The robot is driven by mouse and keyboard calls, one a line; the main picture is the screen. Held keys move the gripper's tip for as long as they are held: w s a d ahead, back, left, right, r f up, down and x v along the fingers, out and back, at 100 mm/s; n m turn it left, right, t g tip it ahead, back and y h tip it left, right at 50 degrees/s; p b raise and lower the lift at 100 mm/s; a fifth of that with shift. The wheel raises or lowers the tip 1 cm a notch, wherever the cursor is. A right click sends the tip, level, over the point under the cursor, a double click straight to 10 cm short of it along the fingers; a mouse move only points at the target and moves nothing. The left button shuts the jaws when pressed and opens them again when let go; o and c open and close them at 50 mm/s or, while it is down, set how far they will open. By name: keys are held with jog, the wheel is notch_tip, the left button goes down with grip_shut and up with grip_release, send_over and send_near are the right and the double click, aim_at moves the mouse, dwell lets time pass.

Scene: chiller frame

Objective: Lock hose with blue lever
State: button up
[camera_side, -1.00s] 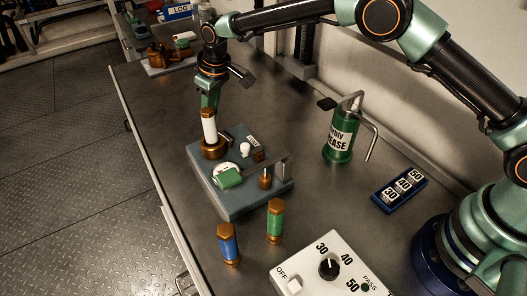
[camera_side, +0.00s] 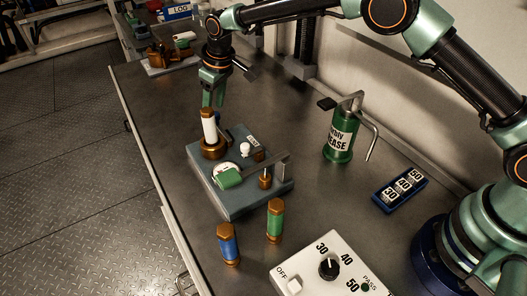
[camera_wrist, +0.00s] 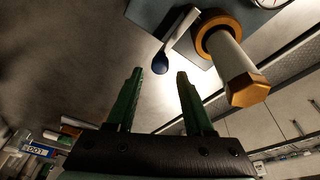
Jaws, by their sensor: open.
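A grey-blue fixture block (camera_side: 240,205) stands on the bench. A white hose piece with copper ends (camera_side: 209,128) stands upright in a brass ring on its far left corner; it also shows in the wrist view (camera_wrist: 233,60). A lever with a dark blue knob (camera_wrist: 160,66) and pale arm lies beside the ring in the wrist view; the side view does not clearly show it. A green-handled lever (camera_side: 228,178) lies across the block's front. My gripper (camera_side: 208,103) is open and empty, behind the hose piece. In the wrist view the blue knob shows just beyond the gap between my fingertips (camera_wrist: 159,76).
A blue-banded cylinder (camera_side: 228,246) and a green-banded one (camera_side: 274,222) stand in front of the block. A green grease can (camera_side: 340,138), a blue number tray (camera_side: 399,190) and a white dial box (camera_side: 325,270) are to the right.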

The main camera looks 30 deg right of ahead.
aim_at(216, 114)
jog(key=shift+w+a+v, duration=0.1)
jog(key=shift+w+v, duration=0.15)
jog(key=shift+v, duration=0.85)
jog(key=shift+w+a+v, duration=0.1)
jog(key=shift+w+v, duration=0.15)
jog(key=shift+v, duration=0.9)
jog(key=shift+w+a+v, duration=0.1)
jog(key=shift+w+v, duration=0.15)
jog(key=shift+v, duration=0.85)
jog(key=shift+r, duration=0.2)
jog(key=s+d+r+m+t, duration=0.2)
jog(key=s+d+r+m, duration=0.1)
jog(key=s+d+r, duration=0.85)
jog(key=s+d+f+m, duration=0.1)
jog(key=s+d, duration=0.4)
jog(key=s, duration=0.3)
jog(key=s+d+f+m+t+h, duration=0.1)
jog(key=s+d+m, duration=0.1)
jog(key=s+d, duration=0.4)
jog(key=s, duration=0.2)
jog(key=shift+s+d+f, duration=0.15)
jog(key=shift+s+d, duration=0.05)
jog(key=shift+s, duration=0.2)
jog(key=shift+o, duration=0.4)
jog(key=shift+w, duration=0.1)
